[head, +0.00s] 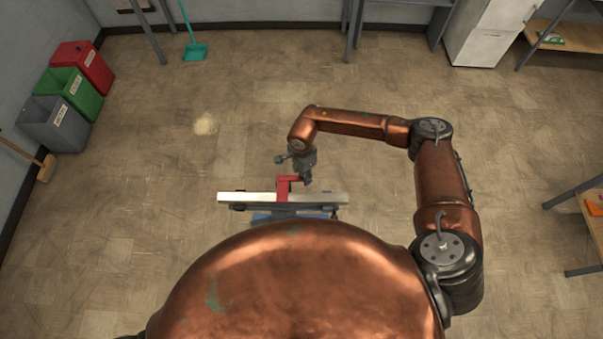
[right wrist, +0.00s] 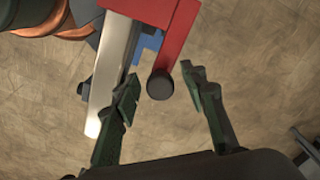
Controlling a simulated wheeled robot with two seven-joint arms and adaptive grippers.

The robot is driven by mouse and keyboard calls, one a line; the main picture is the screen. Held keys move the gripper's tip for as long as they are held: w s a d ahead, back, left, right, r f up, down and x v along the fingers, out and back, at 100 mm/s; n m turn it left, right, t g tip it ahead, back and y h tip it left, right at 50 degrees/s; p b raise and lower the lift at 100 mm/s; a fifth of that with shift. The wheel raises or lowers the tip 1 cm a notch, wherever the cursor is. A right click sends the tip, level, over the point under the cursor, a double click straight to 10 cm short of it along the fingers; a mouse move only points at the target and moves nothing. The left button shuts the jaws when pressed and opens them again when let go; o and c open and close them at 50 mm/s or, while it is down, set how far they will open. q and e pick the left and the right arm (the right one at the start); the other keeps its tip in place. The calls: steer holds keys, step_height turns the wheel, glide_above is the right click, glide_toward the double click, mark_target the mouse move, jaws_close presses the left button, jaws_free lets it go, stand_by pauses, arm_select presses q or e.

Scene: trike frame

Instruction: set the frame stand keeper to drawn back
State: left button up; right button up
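The frame stand shows in the head view as a pale metal bar (head: 240,197) with a red bracket (head: 284,188) and a blue part (head: 262,217) below. In the right wrist view I see the red bracket (right wrist: 172,38), the pale bar (right wrist: 106,85) and the blue part (right wrist: 149,42). A dark round knob (right wrist: 160,86) at the end of the red bracket may be the keeper; its setting I cannot tell. My right gripper (head: 306,177) is at the red bracket. Its open fingers (right wrist: 160,82) stand either side of the knob, with gaps. My left gripper is not in view.
Red, green and grey bins (head: 56,123) stand by the left wall. A white cabinet (head: 490,35) stands at the back right, with wooden shelving at the right edge. The floor around the stand is clear.

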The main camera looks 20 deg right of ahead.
steer(key=shift+c, duration=0.6)
jaws_close()
